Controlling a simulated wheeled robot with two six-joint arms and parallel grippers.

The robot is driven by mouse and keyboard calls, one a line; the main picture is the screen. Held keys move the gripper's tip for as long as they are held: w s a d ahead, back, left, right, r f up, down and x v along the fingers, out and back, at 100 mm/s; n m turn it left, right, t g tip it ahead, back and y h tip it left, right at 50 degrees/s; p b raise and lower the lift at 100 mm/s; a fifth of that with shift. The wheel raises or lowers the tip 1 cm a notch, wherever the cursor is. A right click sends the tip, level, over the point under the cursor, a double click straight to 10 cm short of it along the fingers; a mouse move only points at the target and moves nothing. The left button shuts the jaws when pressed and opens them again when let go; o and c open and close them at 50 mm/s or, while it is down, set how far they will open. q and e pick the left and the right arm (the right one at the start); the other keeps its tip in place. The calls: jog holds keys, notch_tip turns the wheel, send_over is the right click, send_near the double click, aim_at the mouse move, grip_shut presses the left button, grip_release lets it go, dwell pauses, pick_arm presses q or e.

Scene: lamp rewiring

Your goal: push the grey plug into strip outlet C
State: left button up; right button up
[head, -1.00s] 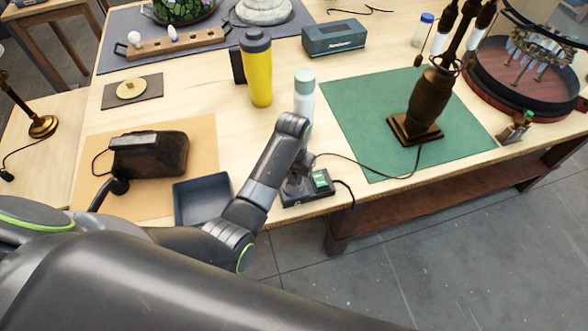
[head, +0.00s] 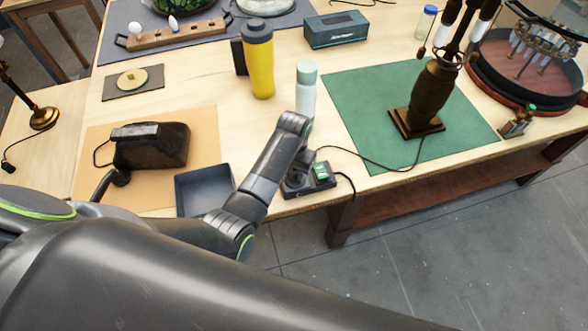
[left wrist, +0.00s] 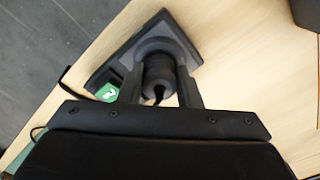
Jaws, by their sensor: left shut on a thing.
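The dark grey plug (left wrist: 157,72) is between the fingers of my left gripper (left wrist: 162,84) in the left wrist view. My left gripper is shut on it, directly over the power strip (left wrist: 192,50). In the head view my left gripper (head: 297,178) is low at the strip (head: 318,190), with the plug mostly hidden behind my wrist. The strip is dark with a green patch (head: 320,171), which also shows in the left wrist view (left wrist: 107,92). Outlet letters cannot be read, and I cannot tell how deep the plug sits. My right gripper is out of view.
A blue-grey tray (head: 204,190) stands left of the strip, near the table's front edge. A pale bottle (head: 306,88) and a yellow tumbler (head: 260,62) stand behind. The bronze lamp (head: 430,95) is on the green mat (head: 355,95), its cord running toward the strip.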

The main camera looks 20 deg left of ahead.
pick_arm(q)
jog(key=shift+f, duration=0.2)
jog(key=shift+f, duration=0.3)
jog(key=o, duration=1)
jog(key=shift+o, duration=0.2)
jog(key=shift+r, duration=3.55)
